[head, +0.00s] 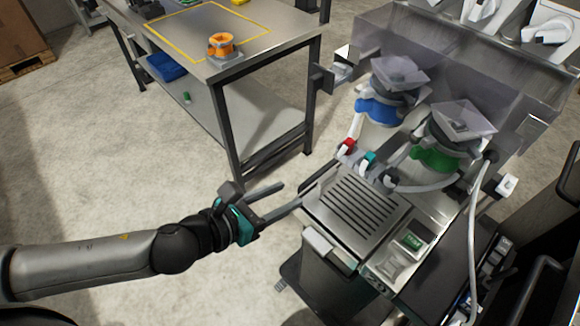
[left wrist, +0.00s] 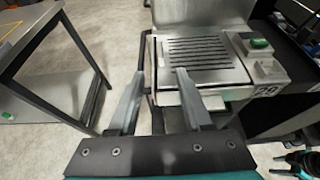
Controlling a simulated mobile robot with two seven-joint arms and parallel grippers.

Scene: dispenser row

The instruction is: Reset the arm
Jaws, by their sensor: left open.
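My left gripper (head: 289,196) is open and empty at the near left of the dispenser station, with its fingers pointing toward the slotted drip tray (head: 352,205). The left wrist view also shows the open gripper (left wrist: 155,95), with the front edge of the station between and beyond the fingers. In that view the slotted tray (left wrist: 198,52) lies just ahead. I cannot tell whether a finger touches the station's edge.
A steel workbench (head: 285,25) with an orange-topped item (head: 222,44) stands at the back left. Dispensers with blue (head: 380,111) and green (head: 436,158) parts stand behind the tray. A green button (head: 411,241) is at the tray's right. Open floor (head: 110,170) lies left.

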